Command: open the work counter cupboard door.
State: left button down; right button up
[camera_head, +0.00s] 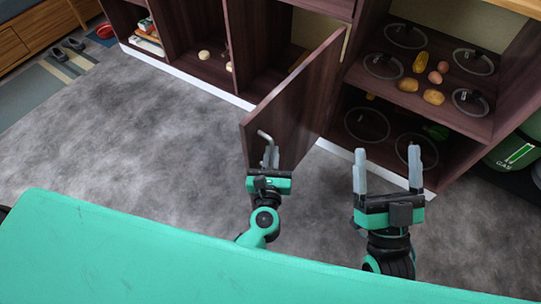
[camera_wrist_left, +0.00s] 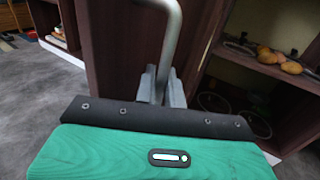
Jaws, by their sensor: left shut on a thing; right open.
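The cupboard door (camera_head: 298,98) is a dark wood panel standing swung out from the counter, well open. Its metal bar handle (camera_head: 264,136) is on the outer face near the free edge. My left gripper (camera_head: 270,157) is shut on the handle. In the left wrist view the handle (camera_wrist_left: 172,40) runs down between the fingers (camera_wrist_left: 163,88), with the door (camera_wrist_left: 120,45) behind it. My right gripper (camera_head: 374,172) is open and empty, to the right of the door and in front of the shelves.
Open shelves (camera_head: 455,118) at the right hold pot lids, potatoes, eggs and a yellow item. A green gas cylinder (camera_head: 515,152) stands at far right. Open compartments (camera_head: 195,35) lie left of the door. The grey floor (camera_head: 130,135) is clear at the left.

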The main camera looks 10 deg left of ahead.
pick_arm(q)
jog(key=shift+w+r, duration=0.1)
jog(key=c, duration=1.6)
grip_release()
jog(key=shift+d, duration=0.1)
jog(key=shift+c, duration=0.2)
jog(key=s+d, duration=0.2)
jog(key=s, duration=1.1)
jog(key=shift+s, duration=0.35)
